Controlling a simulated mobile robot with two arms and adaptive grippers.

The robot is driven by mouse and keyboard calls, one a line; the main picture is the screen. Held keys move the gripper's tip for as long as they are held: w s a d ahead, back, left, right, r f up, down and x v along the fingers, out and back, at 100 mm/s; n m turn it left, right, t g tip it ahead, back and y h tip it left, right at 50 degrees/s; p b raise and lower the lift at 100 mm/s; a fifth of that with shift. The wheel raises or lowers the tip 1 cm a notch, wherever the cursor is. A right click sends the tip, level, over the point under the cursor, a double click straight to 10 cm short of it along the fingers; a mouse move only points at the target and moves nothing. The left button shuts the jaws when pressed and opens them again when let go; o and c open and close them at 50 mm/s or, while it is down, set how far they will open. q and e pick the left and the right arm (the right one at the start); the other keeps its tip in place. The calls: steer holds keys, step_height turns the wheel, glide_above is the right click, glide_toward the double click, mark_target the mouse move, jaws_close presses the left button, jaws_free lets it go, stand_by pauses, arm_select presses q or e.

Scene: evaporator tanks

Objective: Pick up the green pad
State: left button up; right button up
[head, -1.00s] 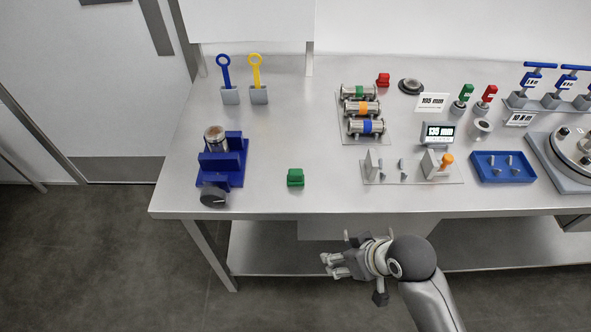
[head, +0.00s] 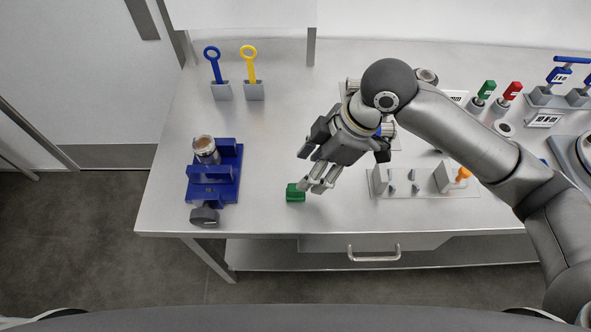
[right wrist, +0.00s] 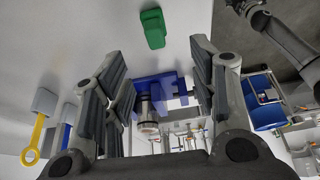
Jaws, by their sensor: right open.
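The green pad (head: 295,193) is a small green block on the steel table, near the front edge and right of the blue vise. It also shows in the right wrist view (right wrist: 153,28), beyond the fingers at the top. My right gripper (head: 318,186) is above the table just right of the pad, its fingers pointing down towards it. In the right wrist view the right gripper (right wrist: 160,85) has its fingers wide apart with nothing between them. I cannot tell from the head view how high the fingertips are. My left gripper is not in view in the head view.
The blue vise (head: 214,175) holds a metal cylinder left of the pad. Blue (head: 213,66) and yellow (head: 250,66) ring-handled tools stand behind. A fixture plate (head: 415,190) is to the right. The table between vise and pad is clear.

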mark_target(295, 187)
steer(key=x, duration=0.4)
steer(key=shift+f+p, duration=0.25)
steer(key=shift+p, duration=0.1)
steer(key=x, duration=0.2)
steer(key=p+x, duration=0.1)
steer(key=x, duration=0.1)
steer(key=shift+w+f, duration=0.25)
steer(key=shift+f, duration=0.15)
steer(key=shift+a+f, duration=0.2)
steer(key=shift+f, duration=0.15)
steer(key=shift+c, duration=0.4)
steer(key=c, duration=1)
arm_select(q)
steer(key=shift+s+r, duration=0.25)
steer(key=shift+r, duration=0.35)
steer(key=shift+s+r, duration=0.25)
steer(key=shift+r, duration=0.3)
arm_select(e)
steer(key=shift+c, duration=0.2)
